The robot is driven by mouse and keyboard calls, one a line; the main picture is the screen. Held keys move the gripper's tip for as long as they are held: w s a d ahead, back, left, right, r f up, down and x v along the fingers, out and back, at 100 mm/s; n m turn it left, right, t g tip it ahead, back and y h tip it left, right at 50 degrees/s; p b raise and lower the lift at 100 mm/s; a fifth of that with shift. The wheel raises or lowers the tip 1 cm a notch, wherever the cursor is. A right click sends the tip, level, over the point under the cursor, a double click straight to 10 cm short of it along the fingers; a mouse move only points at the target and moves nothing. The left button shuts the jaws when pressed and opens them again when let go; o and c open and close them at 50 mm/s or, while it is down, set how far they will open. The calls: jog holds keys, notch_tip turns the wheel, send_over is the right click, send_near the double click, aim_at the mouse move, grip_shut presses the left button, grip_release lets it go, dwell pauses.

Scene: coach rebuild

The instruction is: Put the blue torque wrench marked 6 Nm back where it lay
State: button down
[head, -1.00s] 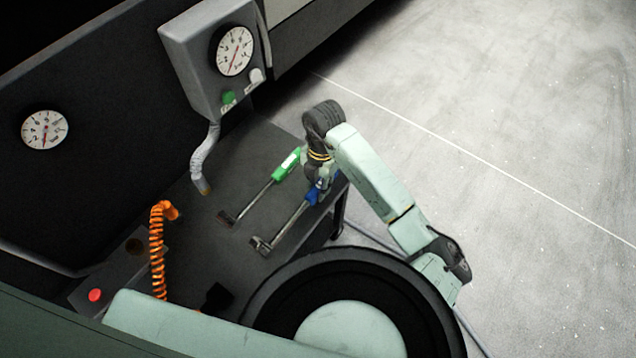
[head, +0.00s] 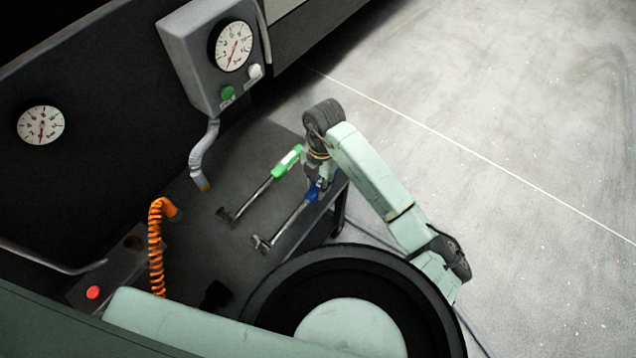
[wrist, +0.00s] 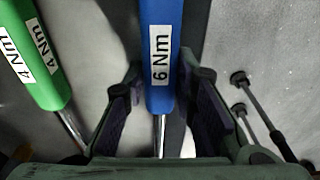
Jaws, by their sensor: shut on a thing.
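The blue torque wrench (head: 312,195) is at the right part of the dark bench top, its shaft and head pointing down-left in the head view. Its blue handle (wrist: 161,60), marked 6 Nm, shows in the wrist view. My gripper (head: 321,184) is at the handle; in the wrist view its fingers (wrist: 160,115) stand on both sides of the handle's lower end. It is shut on the wrench. Whether the wrench touches the bench cannot be told. The green wrench (head: 287,162), marked 4 Nm, lies beside it to the left, also seen in the wrist view (wrist: 30,60).
A grey gauge box (head: 205,60) with a hose stands at the back of the bench. An orange coiled hose (head: 156,250) and a box with a red button (head: 93,292) are at the left. The bench's right edge is close to my gripper; open floor lies beyond.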

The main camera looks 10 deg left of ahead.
dwell(0.4)
jog(key=c, duration=1.2)
grip_release()
jog(key=shift+c, duration=0.2)
jog(key=shift+f, duration=0.1)
notch_tip(320, 180, up, 12)
jog(key=w, duration=0.1)
jog(key=shift+w+d, duration=0.15)
